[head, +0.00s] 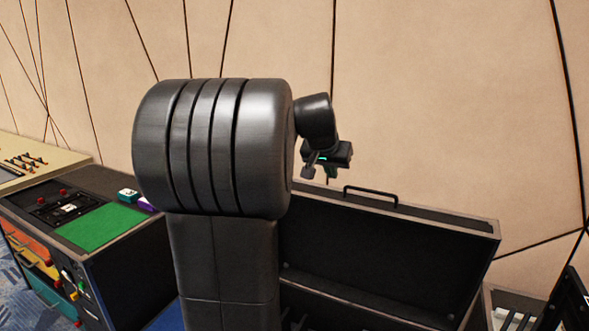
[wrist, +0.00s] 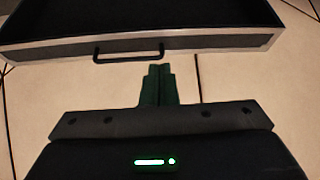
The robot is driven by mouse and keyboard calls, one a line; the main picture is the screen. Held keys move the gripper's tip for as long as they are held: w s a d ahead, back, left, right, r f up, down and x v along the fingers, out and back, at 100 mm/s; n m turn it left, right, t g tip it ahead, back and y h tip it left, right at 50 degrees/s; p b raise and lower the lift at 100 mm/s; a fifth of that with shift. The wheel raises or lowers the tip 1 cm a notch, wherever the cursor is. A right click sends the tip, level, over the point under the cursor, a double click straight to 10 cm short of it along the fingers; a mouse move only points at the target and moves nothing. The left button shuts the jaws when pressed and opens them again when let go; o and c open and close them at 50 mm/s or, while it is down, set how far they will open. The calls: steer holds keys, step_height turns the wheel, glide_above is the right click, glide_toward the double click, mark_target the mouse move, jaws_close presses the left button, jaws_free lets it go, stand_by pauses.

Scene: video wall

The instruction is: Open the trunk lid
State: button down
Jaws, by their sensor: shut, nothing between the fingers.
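The dark trunk lid (head: 385,250) stands raised near the wall in the head view, its hollow inner side facing me. A black bar handle (head: 371,190) sits on its top edge. My gripper (head: 329,178) is above the lid's top edge, left of the handle and apart from it. In the wrist view, the lid's edge (wrist: 215,43) crosses the top with its handle (wrist: 129,54). My gripper (wrist: 158,70) has its fingers together, empty, just below and right of the handle. My arm hides the lid's left part, and most of the trunk body is out of view.
A dark cabinet (head: 120,260) with a green panel (head: 101,226) and coloured drawers stands at the left, beside a beige console (head: 35,160). The beige wall (head: 440,100) is behind the lid. A container with pale items (head: 515,318) is at lower right.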

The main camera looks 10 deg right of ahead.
steer(key=p+x, duration=0.1)
steer(key=x, duration=1.3)
steer(key=shift+w+d+r, duration=0.2)
steer(key=shift+w, duration=0.1)
